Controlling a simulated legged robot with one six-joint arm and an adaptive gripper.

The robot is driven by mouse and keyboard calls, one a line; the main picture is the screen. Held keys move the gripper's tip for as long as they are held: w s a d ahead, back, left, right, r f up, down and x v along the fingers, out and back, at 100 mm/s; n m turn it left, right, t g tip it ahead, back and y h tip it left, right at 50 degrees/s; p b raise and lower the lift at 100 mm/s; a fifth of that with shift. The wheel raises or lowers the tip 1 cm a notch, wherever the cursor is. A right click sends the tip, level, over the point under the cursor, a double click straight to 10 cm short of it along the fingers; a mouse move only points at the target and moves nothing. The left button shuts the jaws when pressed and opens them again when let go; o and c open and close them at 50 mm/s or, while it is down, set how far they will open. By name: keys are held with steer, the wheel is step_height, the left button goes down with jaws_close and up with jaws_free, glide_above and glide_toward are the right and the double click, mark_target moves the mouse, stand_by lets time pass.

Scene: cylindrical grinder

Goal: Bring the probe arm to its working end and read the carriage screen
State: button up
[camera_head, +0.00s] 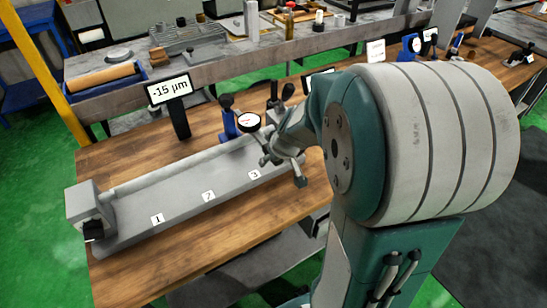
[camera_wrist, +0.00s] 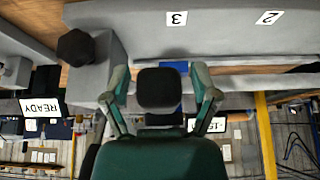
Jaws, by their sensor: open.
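A screen reading -15 µm (camera_head: 168,90) stands on a dark post behind the long grey bed (camera_head: 185,215), which carries labels 1, 2 and 3. A blue stand (camera_head: 229,122) with a black knob and a white-faced dial (camera_head: 248,122) is behind the bed near label 3. My gripper (camera_head: 282,163) is open over the bed's right end, right of the dial. In the wrist view its spread fingers (camera_wrist: 160,105) flank a dark rounded block; I cannot tell whether this is its palm or a knob. I cannot single out the probe arm; my arm hides part of that end.
A READY screen (camera_wrist: 41,107) shows upside down in the wrist view. A black knob (camera_wrist: 76,47) sits on a grey block beside it. The wooden table (camera_head: 150,272) is clear in front of the bed. A grey shelf (camera_head: 200,68) with tools runs behind.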

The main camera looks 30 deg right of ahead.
steer(key=v, duration=1.2)
stand_by(0.9)
steer(key=s+a+r, duration=0.2)
steer(key=s+a, duration=1)
steer(key=shift+a+r, duration=0.2)
steer(key=shift+a, duration=0.2)
stand_by(2.3)
